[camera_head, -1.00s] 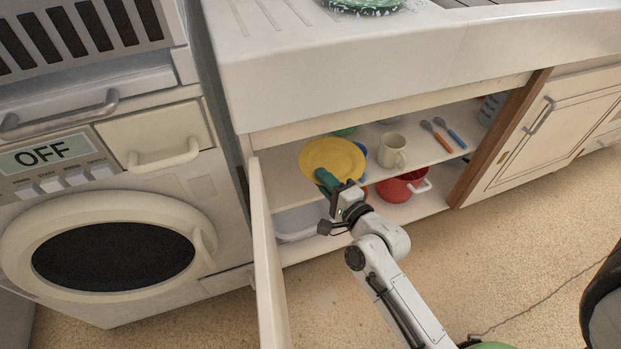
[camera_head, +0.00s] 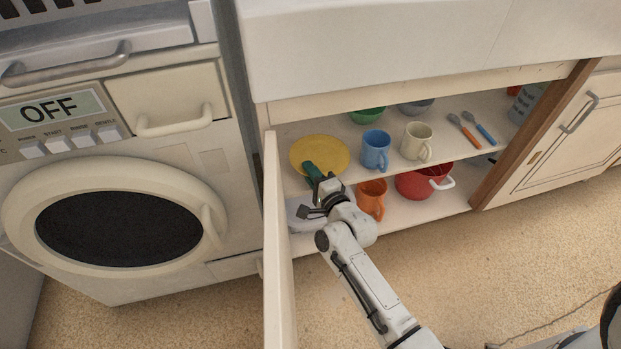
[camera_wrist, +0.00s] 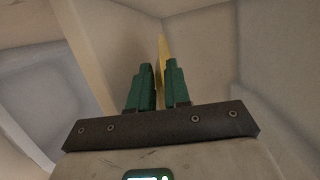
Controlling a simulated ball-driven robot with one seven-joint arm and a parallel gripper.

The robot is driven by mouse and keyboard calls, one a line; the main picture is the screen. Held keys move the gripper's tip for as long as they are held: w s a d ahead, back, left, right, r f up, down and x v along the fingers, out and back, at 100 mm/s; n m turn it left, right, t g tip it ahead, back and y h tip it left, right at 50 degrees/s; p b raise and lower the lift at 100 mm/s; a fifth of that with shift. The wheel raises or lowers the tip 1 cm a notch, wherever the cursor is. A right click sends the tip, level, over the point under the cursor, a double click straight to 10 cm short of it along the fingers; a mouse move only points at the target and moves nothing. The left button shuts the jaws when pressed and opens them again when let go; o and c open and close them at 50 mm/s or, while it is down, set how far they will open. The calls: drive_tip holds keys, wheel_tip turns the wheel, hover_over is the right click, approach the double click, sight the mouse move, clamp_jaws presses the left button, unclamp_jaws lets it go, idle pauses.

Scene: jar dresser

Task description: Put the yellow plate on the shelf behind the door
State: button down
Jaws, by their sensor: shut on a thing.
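The yellow plate (camera_head: 318,153) is at the left end of the upper shelf (camera_head: 395,165) in the open cupboard, close to the open door (camera_head: 279,250). My gripper (camera_head: 314,172) reaches in from the front and is shut on the plate's near edge. In the wrist view the plate shows edge-on as a thin yellow strip (camera_wrist: 163,62) between the green fingers (camera_wrist: 158,88). I cannot tell whether the plate touches the shelf.
On the upper shelf to the right are a blue mug (camera_head: 375,150), a cream mug (camera_head: 415,142), a green bowl (camera_head: 367,116) and spoons (camera_head: 465,130). Below are an orange mug (camera_head: 371,198), a red pot (camera_head: 418,182) and a white container (camera_head: 302,213). A washing machine (camera_head: 110,215) stands left.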

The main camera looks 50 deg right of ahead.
drive_tip(key=shift+f, duration=0.3)
drive_tip(key=shift+f+b, duration=0.45)
drive_tip(key=shift+f, duration=0.25)
drive_tip(key=c, duration=1.4)
unclamp_jaws()
drive_tip(key=shift+s+f, duration=0.1)
drive_tip(key=shift+f, duration=0.1)
drive_tip(key=shift+o, duration=0.2)
drive_tip(key=shift+r+p, duration=0.55)
drive_tip(key=p+v, duration=0.2)
drive_tip(key=v, duration=1)
drive_tip(key=shift+r, duration=0.3)
